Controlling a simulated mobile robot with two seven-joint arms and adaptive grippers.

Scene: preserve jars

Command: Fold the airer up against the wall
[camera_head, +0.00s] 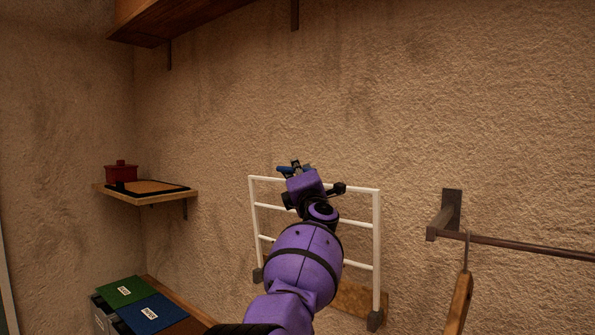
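The airer (376,232) is a white frame with several cross bars, in the middle of the head view. It stands upright or nearly so in front of the wall, its lower corners in dark grey hinge blocks. I cannot tell whether it touches the wall. My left gripper (296,169), on a purple arm reaching up from below, is at the airer's top bar and hides part of it. Bits of blue and black show at its tip. I cannot tell whether its fingers are open or shut, or whether they touch the bar. My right gripper is out of view.
A wooden board (352,299) is on the wall behind the airer's foot. A dark rail (520,247) with a hanging wooden item (459,303) juts out at right. A small shelf (150,199) bears a red pot (121,174). Green (124,291) and blue (151,314) folders lie lower left.

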